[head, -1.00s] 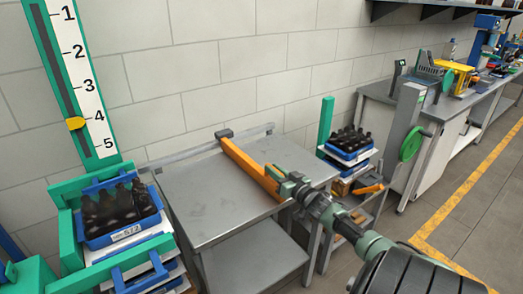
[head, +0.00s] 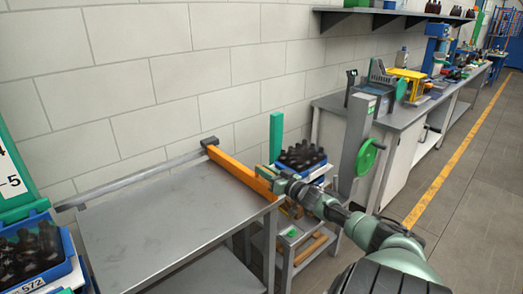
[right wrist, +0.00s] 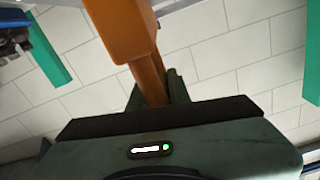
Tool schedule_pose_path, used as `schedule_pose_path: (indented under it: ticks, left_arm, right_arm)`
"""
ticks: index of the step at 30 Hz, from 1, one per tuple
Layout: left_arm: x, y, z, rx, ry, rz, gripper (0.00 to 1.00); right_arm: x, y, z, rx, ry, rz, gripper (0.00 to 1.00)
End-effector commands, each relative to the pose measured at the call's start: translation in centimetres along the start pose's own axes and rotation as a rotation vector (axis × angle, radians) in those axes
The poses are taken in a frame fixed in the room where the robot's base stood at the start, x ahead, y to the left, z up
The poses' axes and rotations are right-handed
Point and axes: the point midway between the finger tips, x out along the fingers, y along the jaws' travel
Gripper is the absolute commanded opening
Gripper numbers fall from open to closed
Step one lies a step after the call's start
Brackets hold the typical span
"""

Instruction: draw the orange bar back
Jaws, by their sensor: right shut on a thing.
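The orange bar (head: 236,170) lies across the right end of the grey table (head: 165,215). Its far end has a dark block on the grey rail (head: 130,178) along the wall side, at the rail's right end. My right gripper (head: 270,177) is shut on the bar's near end, by the table's right edge. In the right wrist view the orange bar (right wrist: 122,32) runs down between the fingers, which are partly hidden behind my gripper's body. My left gripper is in no view.
A crate of dark bottles (head: 302,156) stands on a low stand right of the table, beside a green post (head: 276,137). A grey column with a green wheel (head: 367,157) is farther right. Another blue bottle crate (head: 38,258) is at the left. The tabletop is bare left of the bar.

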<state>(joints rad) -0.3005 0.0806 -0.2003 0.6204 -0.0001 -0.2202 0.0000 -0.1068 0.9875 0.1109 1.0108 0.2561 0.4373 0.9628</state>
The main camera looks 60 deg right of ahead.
Motion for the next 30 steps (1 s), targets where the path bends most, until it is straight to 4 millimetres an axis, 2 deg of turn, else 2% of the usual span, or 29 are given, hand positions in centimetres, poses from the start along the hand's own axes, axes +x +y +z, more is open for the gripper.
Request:
schedule_pose_path:
  ticks: [13, 14, 15, 26, 30]
  left_arm:
    - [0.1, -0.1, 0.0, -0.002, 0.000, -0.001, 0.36]
    - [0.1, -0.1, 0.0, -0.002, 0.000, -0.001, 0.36]
    - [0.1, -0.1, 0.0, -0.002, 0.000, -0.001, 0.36]
    - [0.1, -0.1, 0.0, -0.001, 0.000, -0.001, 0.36]
    - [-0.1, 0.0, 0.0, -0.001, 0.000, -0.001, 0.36]
  right_arm:
    - [-0.1, 0.4, 0.0, 0.001, -0.003, 0.006, 0.00]
    - [-0.1, 0.4, 0.0, 0.001, -0.003, 0.006, 0.27]
    - [-0.1, 0.4, 0.0, 0.001, -0.003, 0.006, 0.38]
    - [-0.1, 0.3, 0.1, 0.000, -0.003, 0.002, 0.38]
    - [-1.0, 0.2, 0.2, 0.002, -0.005, 0.001, 0.38]
